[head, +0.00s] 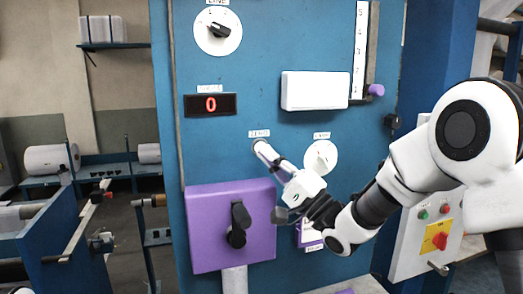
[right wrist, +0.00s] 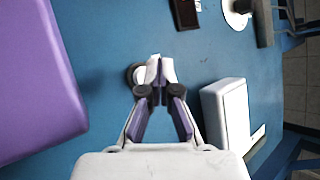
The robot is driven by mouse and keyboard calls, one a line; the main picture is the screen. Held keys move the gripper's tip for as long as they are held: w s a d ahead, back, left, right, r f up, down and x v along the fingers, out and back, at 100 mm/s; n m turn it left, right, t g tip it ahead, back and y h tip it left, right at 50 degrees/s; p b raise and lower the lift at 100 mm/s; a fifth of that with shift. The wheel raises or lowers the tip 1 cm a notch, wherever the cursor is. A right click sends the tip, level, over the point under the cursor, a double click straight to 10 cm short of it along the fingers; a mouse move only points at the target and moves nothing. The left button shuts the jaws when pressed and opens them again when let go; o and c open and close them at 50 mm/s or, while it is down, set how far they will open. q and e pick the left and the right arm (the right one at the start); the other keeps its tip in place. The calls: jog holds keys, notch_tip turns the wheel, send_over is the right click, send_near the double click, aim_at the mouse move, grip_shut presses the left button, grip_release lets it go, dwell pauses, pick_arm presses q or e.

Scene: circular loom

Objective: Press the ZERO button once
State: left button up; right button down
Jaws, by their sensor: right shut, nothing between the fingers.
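The ZERO button (head: 256,142) is a small round button under a small label on the blue panel, mostly hidden by my right gripper (head: 266,153) in the head view. My right gripper is shut and empty, with its tips at the button. In the right wrist view, a round grey-rimmed part, apparently the button (right wrist: 131,75), shows just left of my closed fingertips (right wrist: 160,70) and is partly covered by them. I cannot tell whether the tips touch it or whether it is pushed in. The red display (head: 210,105) reads 0. My left gripper is not in view.
A purple box (head: 205,225) with a black handle sticks out at lower left of the panel (head: 245,75). A white dial (head: 321,157) sits right of the button. A white box (head: 314,90) projects above it. A grey control box with a red knob (head: 437,237) stands at right.

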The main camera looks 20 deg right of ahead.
jog(key=s+b, duration=0.1)
jog(key=s, duration=0.3)
jog(key=shift+s+d, duration=0.1)
jog(key=shift+s, duration=0.15)
dwell(0.4)
